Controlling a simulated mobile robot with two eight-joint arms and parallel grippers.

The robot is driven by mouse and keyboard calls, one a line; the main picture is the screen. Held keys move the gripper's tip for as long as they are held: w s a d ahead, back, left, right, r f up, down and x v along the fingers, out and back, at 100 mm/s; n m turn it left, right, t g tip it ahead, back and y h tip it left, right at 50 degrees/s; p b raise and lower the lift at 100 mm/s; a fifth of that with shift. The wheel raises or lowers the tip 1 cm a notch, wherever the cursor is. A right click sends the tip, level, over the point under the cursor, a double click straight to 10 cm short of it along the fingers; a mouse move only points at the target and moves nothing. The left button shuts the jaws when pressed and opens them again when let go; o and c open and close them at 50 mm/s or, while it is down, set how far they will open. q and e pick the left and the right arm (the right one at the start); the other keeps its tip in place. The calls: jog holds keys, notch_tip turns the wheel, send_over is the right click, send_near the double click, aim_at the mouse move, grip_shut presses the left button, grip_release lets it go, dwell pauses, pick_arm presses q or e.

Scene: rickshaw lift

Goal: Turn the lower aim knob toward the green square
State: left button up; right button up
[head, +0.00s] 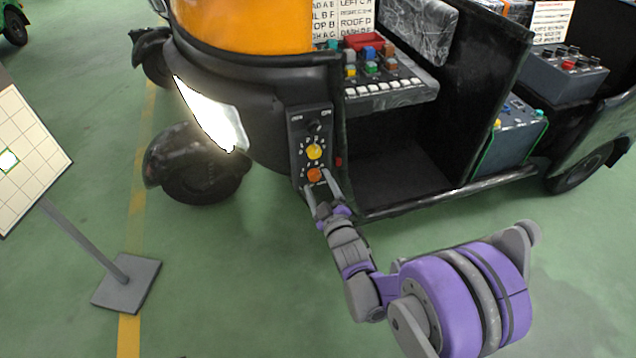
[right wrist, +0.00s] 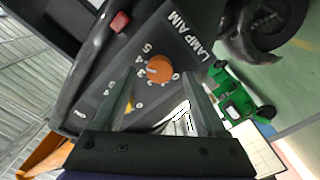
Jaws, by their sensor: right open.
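The lower aim knob (head: 314,175) is orange and sits at the bottom of a black panel (head: 298,140) on the rickshaw's front side. In the right wrist view the orange knob (right wrist: 158,69) has a number scale and the label LAMP AIM. My right gripper (head: 319,186) is open at the knob, its fingers on either side; I cannot tell whether they touch it. The green square (head: 17,168) is outlined on a white gridded board (head: 35,150) at the left. A bright light spot (head: 7,160) lies on the board at the square. My left gripper is out of view.
A yellow knob (head: 314,152) and a black knob (head: 314,126) sit above on the same panel. The lit headlamp (head: 210,118) is to the left. A red button (right wrist: 120,22) is near the panel. The rickshaw's side step (head: 450,196) runs to the right.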

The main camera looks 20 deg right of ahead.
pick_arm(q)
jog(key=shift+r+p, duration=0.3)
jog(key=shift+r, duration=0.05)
pick_arm(e)
jog(key=s, duration=1)
jog(key=shift+d, duration=0.15)
jog(key=shift+w, duration=0.1)
jog(key=s+f+m+g, duration=0.2)
jog(key=s+m+g, duration=0.2)
jog(key=s+g, duration=0.55)
jog(key=s+f+m+g, duration=0.2)
jog(key=s+m+g, duration=0.2)
jog(key=s, duration=1.1)
pick_arm(q)
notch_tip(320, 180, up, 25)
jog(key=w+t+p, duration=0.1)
jog(key=p, duration=2.1)
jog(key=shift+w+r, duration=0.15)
pick_arm(e)
notch_tip(320, 180, up, 25)
jog(key=w, duration=0.1)
jog(key=shift+w+r+m+t+h, duration=0.2)
jog(key=shift+m+t+h, duration=0.1)
jog(key=shift+t, duration=0.15)
